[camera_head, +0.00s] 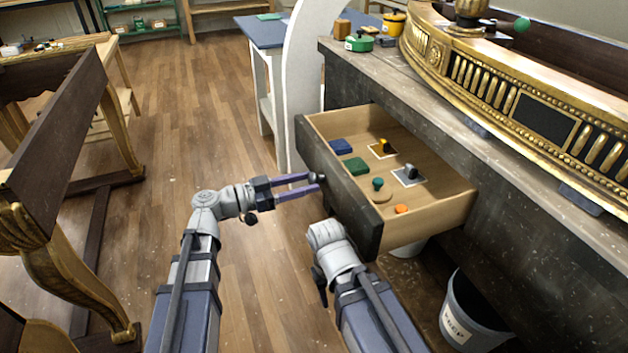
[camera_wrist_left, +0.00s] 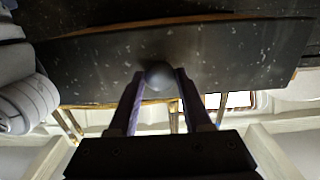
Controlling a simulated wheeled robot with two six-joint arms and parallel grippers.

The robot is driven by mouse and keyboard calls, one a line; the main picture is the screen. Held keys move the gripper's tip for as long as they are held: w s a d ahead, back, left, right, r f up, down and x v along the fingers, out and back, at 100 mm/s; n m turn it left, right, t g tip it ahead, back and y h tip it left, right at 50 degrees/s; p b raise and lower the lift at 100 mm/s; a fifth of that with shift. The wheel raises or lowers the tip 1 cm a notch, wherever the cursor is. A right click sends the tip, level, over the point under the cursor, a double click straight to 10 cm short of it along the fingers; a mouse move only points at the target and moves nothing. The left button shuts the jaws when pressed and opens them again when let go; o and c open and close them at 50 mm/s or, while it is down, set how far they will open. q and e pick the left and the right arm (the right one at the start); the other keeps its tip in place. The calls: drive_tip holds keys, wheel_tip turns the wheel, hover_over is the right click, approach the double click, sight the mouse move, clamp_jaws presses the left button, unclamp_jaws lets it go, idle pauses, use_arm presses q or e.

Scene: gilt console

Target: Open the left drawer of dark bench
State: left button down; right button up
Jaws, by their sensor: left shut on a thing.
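The dark bench (camera_head: 345,88) stands at the right, and its left drawer (camera_head: 445,215) is pulled well out, with its pale wooden inside showing. My left gripper (camera_head: 314,183) is at the drawer's dark front panel (camera_head: 340,190), shut on the round grey knob (camera_head: 319,177). In the left wrist view the knob (camera_wrist_left: 158,76) sits between the two purple fingers, with the speckled dark front panel (camera_wrist_left: 230,55) behind it. My right arm reaches up close below the drawer front. Its gripper does not show.
The drawer holds a blue block (camera_head: 341,146), a green block (camera_head: 355,166), an orange disc (camera_head: 401,209) and several knobbed pieces. A grey bucket (camera_head: 468,315) stands under the bench. A carved gilt console part (camera_head: 520,90) lies on top.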

use_arm(q)
drive_tip(key=shift+s+a, duration=0.15)
drive_tip(key=shift+a, duration=0.15)
drive_tip(key=shift+c, duration=1.8)
unclamp_jaws()
drive_tip(key=v, duration=0.7)
drive_tip(key=shift+a, duration=0.4)
drive_tip(key=shift+s, duration=0.15)
